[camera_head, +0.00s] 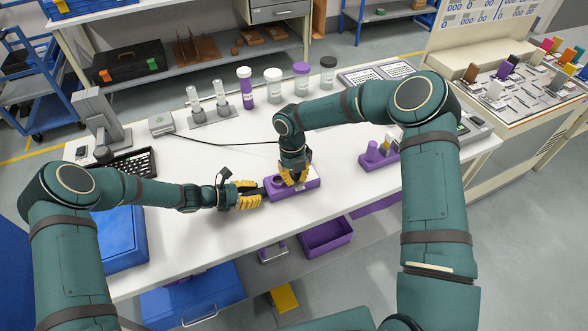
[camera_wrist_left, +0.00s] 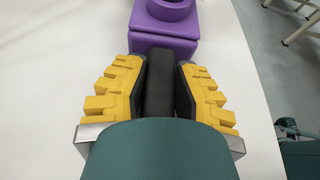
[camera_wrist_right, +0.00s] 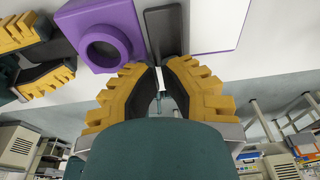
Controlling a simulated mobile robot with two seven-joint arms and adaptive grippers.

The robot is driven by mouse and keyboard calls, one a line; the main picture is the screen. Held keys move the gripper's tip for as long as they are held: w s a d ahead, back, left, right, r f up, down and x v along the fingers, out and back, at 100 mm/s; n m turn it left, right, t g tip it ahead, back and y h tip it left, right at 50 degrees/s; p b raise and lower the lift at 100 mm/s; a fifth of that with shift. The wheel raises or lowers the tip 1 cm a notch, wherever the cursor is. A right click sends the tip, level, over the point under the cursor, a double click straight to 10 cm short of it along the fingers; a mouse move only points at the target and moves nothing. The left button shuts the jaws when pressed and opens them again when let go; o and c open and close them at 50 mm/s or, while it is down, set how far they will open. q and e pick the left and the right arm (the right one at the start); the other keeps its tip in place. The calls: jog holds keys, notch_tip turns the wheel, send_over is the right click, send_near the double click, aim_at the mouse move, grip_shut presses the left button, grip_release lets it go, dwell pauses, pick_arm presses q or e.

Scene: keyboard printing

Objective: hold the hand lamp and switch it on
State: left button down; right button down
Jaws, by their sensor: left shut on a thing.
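The hand lamp is a purple block with a raised round ring and a black handle. Its purple body (camera_head: 307,184) lies low over the front of the white table in the head view. My left gripper (camera_head: 250,193) is shut on the black handle (camera_wrist_left: 159,82), one finger on each side. My right gripper (camera_head: 294,178) points down over the purple body and hides part of it. In the right wrist view its fingertips (camera_wrist_right: 158,65) are close together with a narrow light gap between them; contact is unclear. The purple ring (camera_wrist_right: 103,48) is left of them. No switch can be made out.
A purple holder (camera_head: 376,155) stands to the right on the white table (camera_head: 232,155). Bottles, including a purple one (camera_head: 246,88), stand at the back. A black cable (camera_head: 225,143) crosses the middle. A blue case (camera_head: 122,238) is at the left front.

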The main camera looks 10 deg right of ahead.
pick_arm(q)
jog(key=shift+s+f, duration=0.1)
jog(key=shift+f, duration=0.05)
pick_arm(e)
jog(key=shift+f, duration=0.15)
jog(key=shift+s+f+t, duration=0.2)
jog(key=shift+f+t, duration=0.25)
jog(key=shift+t, duration=0.35)
jog(key=shift+r, duration=0.15)
jog(key=shift+r, duration=0.7)
jog(key=shift+r, duration=0.55)
notch_tip(320, 180, up, 13)
jog(key=s, duration=0.2)
jog(key=shift+s+d+f, duration=0.15)
jog(key=shift+s+d, duration=0.05)
